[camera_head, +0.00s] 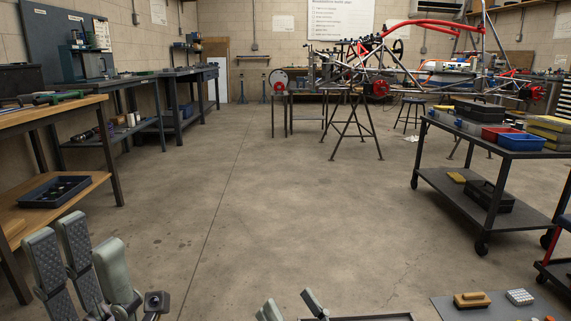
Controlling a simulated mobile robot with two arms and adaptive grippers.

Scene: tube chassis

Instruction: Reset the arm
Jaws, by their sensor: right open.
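My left gripper (82,240) is at the lower left, its grey padded fingers pointing up. Nothing shows held between them, and how far apart its jaws stand is unclear from this angle. My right gripper (290,305) shows only its fingertips at the bottom edge, a little left of the middle of that edge to just past it. Those tips are apart, with nothing between them. The rest of both arms is out of the picture.
A wooden-topped bench (60,115) with a dark tray (55,190) on its lower shelf stands close on the left. A wheeled cart (470,190) stands at the right. A red tube chassis (425,28) is at the back. The middle floor (250,190) is clear.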

